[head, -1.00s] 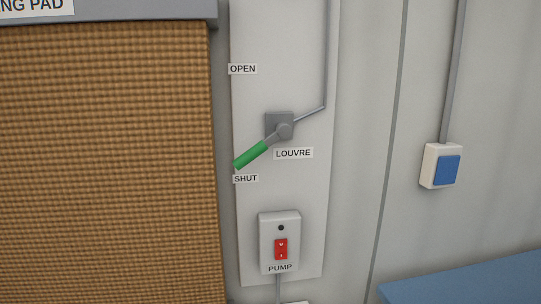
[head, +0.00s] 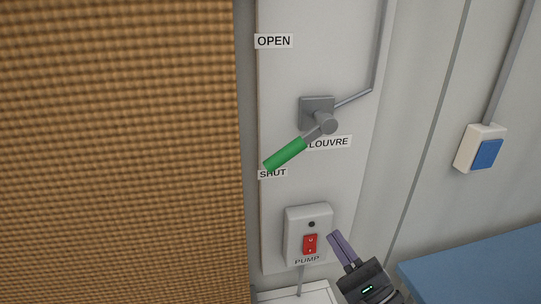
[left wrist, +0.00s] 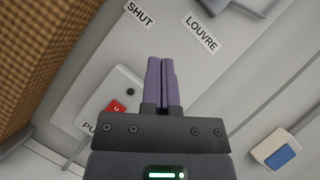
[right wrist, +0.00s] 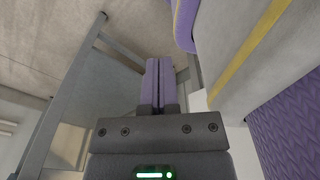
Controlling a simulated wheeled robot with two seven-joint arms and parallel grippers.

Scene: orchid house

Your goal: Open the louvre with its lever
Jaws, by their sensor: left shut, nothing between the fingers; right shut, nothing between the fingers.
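The louvre lever has a green handle (head: 286,153) that slopes down and left from a grey pivot (head: 325,122) on the wall panel. Its handle end lies at the SHUT label (head: 273,174). The OPEN label (head: 273,41) is higher up the panel. My left gripper (head: 336,236) is shut and empty, below the lever and just right of the pump switch box, apart from the handle. In the left wrist view its closed fingers (left wrist: 161,60) point toward the panel. My right gripper (right wrist: 158,62) is shut and empty, away from the panel.
The pump box (head: 309,222) with a red switch is below the lever. A brown woven pad (head: 120,150) fills the left side. A blue switch (head: 487,153) is on the wall at right, above a blue surface (head: 475,275). A grey frame (right wrist: 90,75) is near the right gripper.

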